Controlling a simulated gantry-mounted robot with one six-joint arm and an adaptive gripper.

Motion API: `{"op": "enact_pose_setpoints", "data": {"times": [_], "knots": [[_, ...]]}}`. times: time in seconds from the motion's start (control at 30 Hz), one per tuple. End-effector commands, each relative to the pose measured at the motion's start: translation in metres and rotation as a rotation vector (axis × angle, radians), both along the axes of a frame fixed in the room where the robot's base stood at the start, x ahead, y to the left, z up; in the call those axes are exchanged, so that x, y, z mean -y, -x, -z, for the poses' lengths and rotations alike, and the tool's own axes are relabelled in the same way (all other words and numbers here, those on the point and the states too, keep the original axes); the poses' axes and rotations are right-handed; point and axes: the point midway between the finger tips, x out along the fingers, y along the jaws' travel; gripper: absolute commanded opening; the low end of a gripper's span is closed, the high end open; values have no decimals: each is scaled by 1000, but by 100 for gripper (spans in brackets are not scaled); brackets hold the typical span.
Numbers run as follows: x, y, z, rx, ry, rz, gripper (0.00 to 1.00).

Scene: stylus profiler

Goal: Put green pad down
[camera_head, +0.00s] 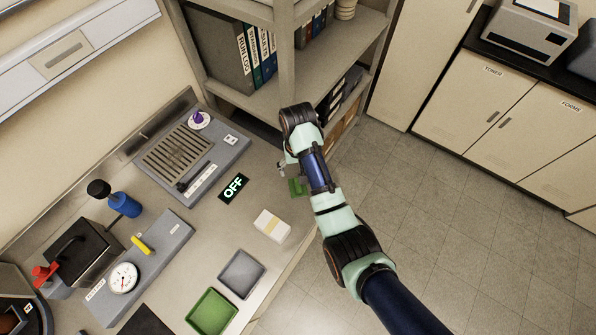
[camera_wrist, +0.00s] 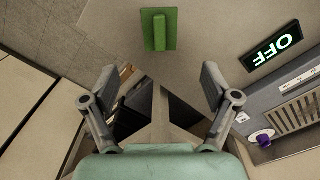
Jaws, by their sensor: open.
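The green pad (camera_wrist: 158,30) is a thin green rectangle with a raised green grip bar along its middle. In the wrist view it lies on the bench top, ahead of my fingertips. In the head view the green pad (camera_head: 296,188) shows partly beside my arm, near the bench's right edge; the rest is hidden by the arm. My gripper (camera_wrist: 158,87) is open, with its two fingers spread wide and nothing between them. The gripper (camera_head: 284,166) also shows in the head view, near the pad and mostly covered by my wrist. The fingers are apart from the pad.
An OFF sign (camera_head: 233,188) and a grilled device (camera_head: 178,152) with a purple knob stand left of the pad. A white block (camera_head: 272,225), a grey tray (camera_head: 241,273) and a green tray (camera_head: 212,313) line the front edge. Shelving (camera_head: 333,55) rises behind.

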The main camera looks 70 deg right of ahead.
Motion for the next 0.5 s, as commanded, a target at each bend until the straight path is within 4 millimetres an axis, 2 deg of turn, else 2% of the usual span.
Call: {"op": "enact_pose_setpoints", "data": {"times": [0.4, 0.47, 0.5], "knots": [[0, 0, 0, 1, 1, -1, 87], [-5, -6, -1, 11, 13, -17, 87], [-13, -16, -3, 30, 33, -46, 87]]}}
